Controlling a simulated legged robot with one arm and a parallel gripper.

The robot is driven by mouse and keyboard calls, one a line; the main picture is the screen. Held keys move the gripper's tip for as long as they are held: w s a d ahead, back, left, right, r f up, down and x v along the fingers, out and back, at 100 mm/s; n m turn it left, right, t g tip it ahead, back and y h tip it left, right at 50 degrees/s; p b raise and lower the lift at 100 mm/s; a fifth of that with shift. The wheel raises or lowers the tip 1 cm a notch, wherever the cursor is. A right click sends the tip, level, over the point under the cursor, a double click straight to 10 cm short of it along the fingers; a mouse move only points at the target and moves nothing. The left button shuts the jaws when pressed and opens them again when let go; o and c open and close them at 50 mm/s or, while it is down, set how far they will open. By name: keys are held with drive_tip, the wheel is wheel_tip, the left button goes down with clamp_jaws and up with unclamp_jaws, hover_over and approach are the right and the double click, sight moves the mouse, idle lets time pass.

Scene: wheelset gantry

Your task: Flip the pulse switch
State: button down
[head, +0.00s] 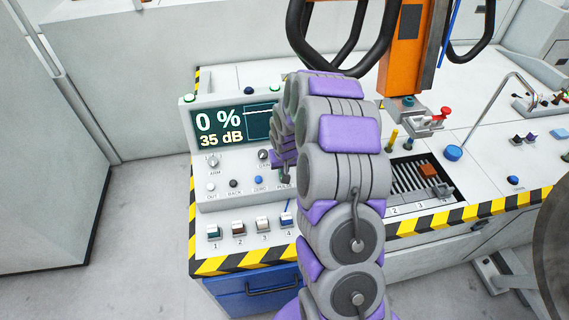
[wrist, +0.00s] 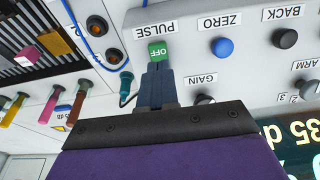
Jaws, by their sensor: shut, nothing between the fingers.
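The pulse switch (wrist: 158,50) shows in the wrist view as a green piece marked OFF, beside the PULSE label. The view is upside down. My gripper (wrist: 157,72) is shut and empty, with its fingertips right at the switch's edge. I cannot tell whether they touch it. In the head view my arm covers the switch and most of the gripper at the right end of the grey console (head: 238,192). The console's display (head: 220,128) reads 0 % and 35 dB.
A blue ZERO button (wrist: 222,47) and a dark BACK button (wrist: 285,38) sit beside the switch. A GAIN knob (wrist: 196,101) and a teal plug with a cable (wrist: 126,85) are close to the fingers. Several numbered switches (head: 238,228) line the console's front.

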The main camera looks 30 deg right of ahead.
drive_tip(key=x, duration=0.3)
drive_tip(key=shift+w+f+b, duration=0.15)
drive_tip(key=shift+f+b, duration=0.15)
drive_tip(key=shift+f, duration=0.1)
drive_tip(key=shift+s+f+t+b, duration=0.25)
drive_tip(key=shift+f+t+b, duration=0.05)
drive_tip(key=shift+s+a+f+t+h+b, duration=0.25)
drive_tip(key=shift+s+f+t+h+b, duration=0.25)
drive_tip(key=shift+t+b, duration=0.65)
drive_tip(key=shift+r, duration=0.1)
drive_tip(key=shift+w+d+r+p, duration=0.1)
drive_tip(key=shift+w+r+p, duration=0.55)
drive_tip(key=shift+w, duration=0.25)
